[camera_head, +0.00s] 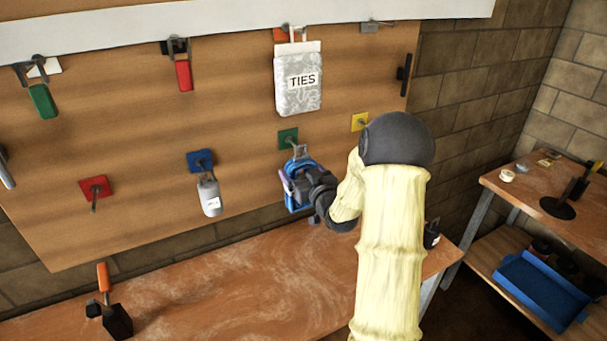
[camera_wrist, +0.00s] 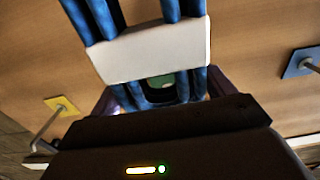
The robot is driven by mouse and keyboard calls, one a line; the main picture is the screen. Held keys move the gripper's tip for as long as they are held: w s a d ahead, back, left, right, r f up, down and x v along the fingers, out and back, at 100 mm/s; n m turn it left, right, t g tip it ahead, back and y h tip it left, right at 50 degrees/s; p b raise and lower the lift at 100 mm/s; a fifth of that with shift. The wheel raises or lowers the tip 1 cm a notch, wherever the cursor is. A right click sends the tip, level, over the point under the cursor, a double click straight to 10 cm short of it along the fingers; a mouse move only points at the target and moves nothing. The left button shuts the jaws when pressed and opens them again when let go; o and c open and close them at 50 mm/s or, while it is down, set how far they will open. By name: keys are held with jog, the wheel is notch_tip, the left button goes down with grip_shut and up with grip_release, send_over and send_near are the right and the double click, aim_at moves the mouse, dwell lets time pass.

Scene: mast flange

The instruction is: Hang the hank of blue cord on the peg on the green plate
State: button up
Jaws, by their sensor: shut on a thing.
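The hank of blue cord (camera_head: 298,201) is held by my gripper (camera_head: 305,180) in front of the board, just below the green plate (camera_head: 288,137). In the wrist view, the blue cord strands (camera_wrist: 100,18) pass through a white band (camera_wrist: 152,48), close in front of my gripper (camera_wrist: 165,108). A bit of green (camera_wrist: 163,82) shows through an opening in the hank. The peg (camera_head: 296,148) on the green plate points out toward the hank's top. I cannot tell whether the peg is inside the loop or touches it.
A blue plate (camera_head: 200,160) with a grey tagged item (camera_head: 209,196) is to the left, and a yellow plate (camera_head: 359,121) with a peg is to the right. A TIES bag (camera_head: 298,82) hangs above. The bench (camera_head: 230,285) below is mostly clear.

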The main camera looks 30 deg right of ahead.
jog(key=shift+w+f+b, duration=0.3)
jog(key=shift+w+b, duration=0.05)
jog(key=shift+b, duration=0.05)
dwell(0.5)
jog(key=o, duration=1)
jog(key=shift+s, duration=0.45)
jog(key=s+b, duration=0.4)
jog(key=s, duration=1.2)
jog(key=shift+s+d, duration=0.2)
jog(key=shift+w, duration=0.1)
